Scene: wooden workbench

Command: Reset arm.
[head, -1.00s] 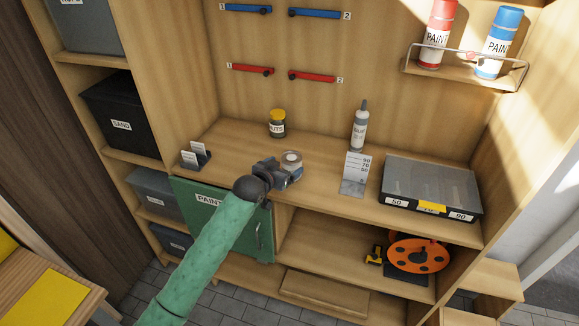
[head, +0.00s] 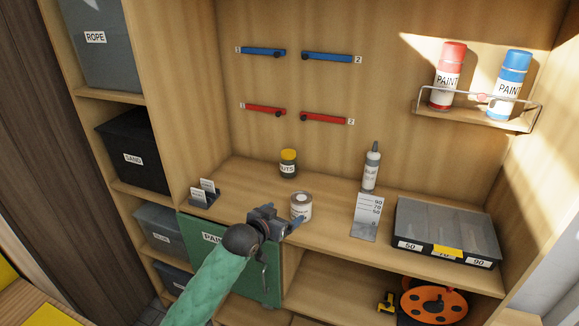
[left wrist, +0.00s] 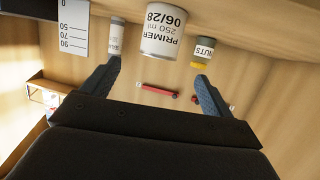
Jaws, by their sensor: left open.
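My left gripper (head: 282,220) is open and empty at the front edge of the workbench. It is just in front of and to the lower left of a grey can with a white label (head: 301,208). In the left wrist view the can (left wrist: 167,30) appears upside down, reads PRIMER 06/28, and is beyond the open fingers (left wrist: 157,80), apart from them. My right gripper is not in view.
On the bench stand a nuts jar (head: 288,165), a glue bottle (head: 371,168), a scale stand (head: 366,217), a card holder (head: 204,194) and a compartment case (head: 445,232). Paint cans (head: 449,75) sit on a wire-railed shelf. Below is a green cabinet door (head: 250,270).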

